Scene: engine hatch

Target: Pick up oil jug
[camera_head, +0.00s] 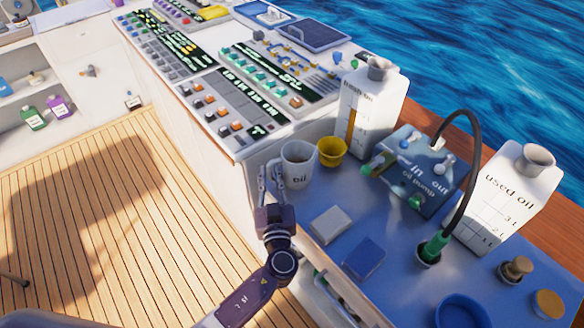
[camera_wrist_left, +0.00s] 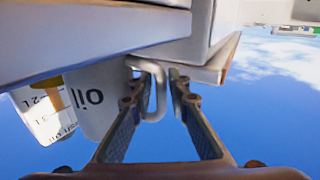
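The oil jug (camera_head: 297,168) is a white jug with "oil" printed on it. It stands upright on the blue worktop, near the worktop's left edge. My left gripper (camera_head: 271,182) is at the jug's left side, by its handle. In the left wrist view the jug (camera_wrist_left: 97,100) appears upside down at the left. Its handle (camera_wrist_left: 157,103) reaches between the two open fingers of the gripper (camera_wrist_left: 162,88). A gap shows between the fingers, and I see no firm grip on the handle. My right gripper is not in view.
A yellow cup (camera_head: 332,152) stands close to the jug's right. Behind are a white fresh oil container (camera_head: 372,110) and an oil pump box (camera_head: 415,170). A used oil container (camera_head: 510,195) stands at the right. A control panel (camera_head: 225,105) lies beyond the jug.

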